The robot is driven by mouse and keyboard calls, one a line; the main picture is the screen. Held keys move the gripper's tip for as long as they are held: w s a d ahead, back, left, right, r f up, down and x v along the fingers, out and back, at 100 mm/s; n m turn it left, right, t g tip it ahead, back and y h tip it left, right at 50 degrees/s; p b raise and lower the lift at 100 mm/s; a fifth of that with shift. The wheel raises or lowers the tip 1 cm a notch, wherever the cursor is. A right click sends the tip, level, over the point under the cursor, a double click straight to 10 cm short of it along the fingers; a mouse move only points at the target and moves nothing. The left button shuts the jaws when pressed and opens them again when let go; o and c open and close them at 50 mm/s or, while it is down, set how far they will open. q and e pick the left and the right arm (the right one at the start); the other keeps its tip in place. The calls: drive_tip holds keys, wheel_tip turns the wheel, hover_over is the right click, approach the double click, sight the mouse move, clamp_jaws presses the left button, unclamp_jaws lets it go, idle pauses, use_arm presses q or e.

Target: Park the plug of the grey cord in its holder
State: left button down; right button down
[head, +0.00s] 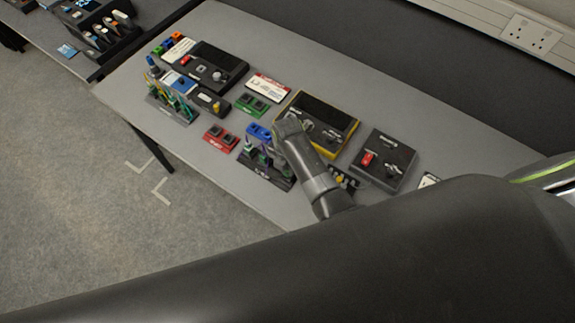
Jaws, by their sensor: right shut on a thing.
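My right gripper (289,129) reaches over the middle of the table, in front of a yellow-edged black device. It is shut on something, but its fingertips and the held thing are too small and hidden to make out. I cannot pick out the grey cord or its plug. A dark rack (266,171) with small upright coloured parts stands just left of and below the gripper. Another dark rack (171,107) with several coloured cords or plugs stands farther left. I cannot tell which one is the grey cord's holder. My left gripper is not in view.
The grey table (380,87) also bears a yellow-edged device (324,116), a black box with a red switch (383,160), a black device (211,66), red blocks (220,138) and green blocks (252,105). Free tabletop lies towards the back right. My dark arm covers the foreground.

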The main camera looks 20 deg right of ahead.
drive_tip(key=shift+f, duration=0.4)
idle(0.6)
drive_tip(key=c, duration=1.2)
unclamp_jaws()
drive_tip(key=shift+r, duration=2.55)
drive_tip(key=shift+r, duration=2)
